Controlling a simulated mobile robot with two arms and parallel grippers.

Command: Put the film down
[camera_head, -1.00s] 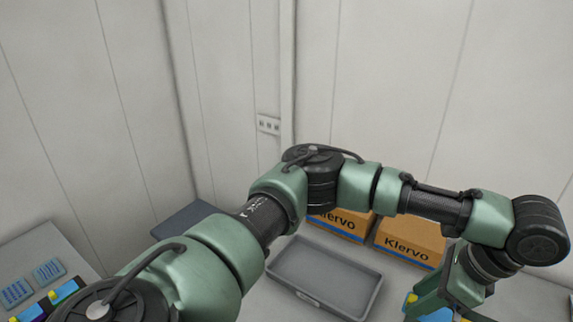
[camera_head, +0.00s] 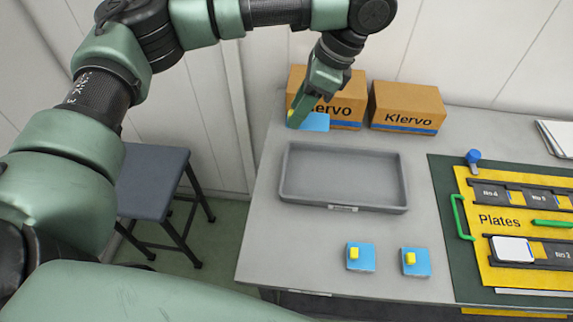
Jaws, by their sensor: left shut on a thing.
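My left gripper (camera_head: 297,119) reaches in from the upper left and points down. It is shut on a flat light-blue film (camera_head: 315,122), held in front of the left cardboard box, behind the tray's back left corner. The arm and fingers hide part of the film; whether it touches the table is hard to tell. Two similar blue squares with yellow tabs, one on the left (camera_head: 366,263) and one on the right (camera_head: 421,268), lie on the table in front of the tray. My right gripper is not in view.
An empty grey tray (camera_head: 343,207) lies on the grey table (camera_head: 300,262). Two Klervo boxes, left (camera_head: 345,108) and right (camera_head: 407,106), stand behind it. A yellow Plates board (camera_head: 500,245) lies on a dark mat at right. A dark stool (camera_head: 152,182) stands left of the table.

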